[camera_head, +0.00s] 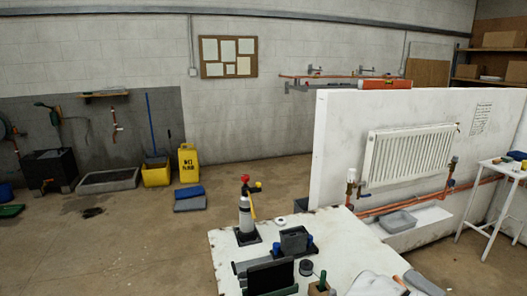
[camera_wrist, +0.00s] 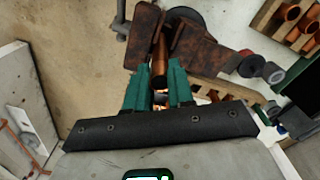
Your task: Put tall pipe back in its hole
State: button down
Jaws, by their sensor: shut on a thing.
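In the wrist view, my gripper (camera_wrist: 158,92) has two teal fingers shut on a copper pipe (camera_wrist: 159,64). The pipe runs up the picture from between the fingertips, in the gap of a rusty brown metal piece (camera_wrist: 205,50). I cannot tell whether the pipe touches that metal. A wooden rack (camera_wrist: 272,12) with several copper pipe pieces (camera_wrist: 291,12) shows at the top right, cut off by the edge. I cannot make out which hole belongs to the tall pipe. I cannot make out my gripper or the held pipe in the head view.
In the head view, a white table (camera_head: 232,268) in front carries a black holder (camera_head: 270,277), a blowtorch (camera_head: 246,215) and other small items. A white radiator (camera_head: 408,152) hangs on a partition to the right. In the wrist view, round rolls (camera_wrist: 250,66) lie right of the rusty metal.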

jog(key=shift+r+p, duration=3.15)
jog(key=shift+r, duration=0.6)
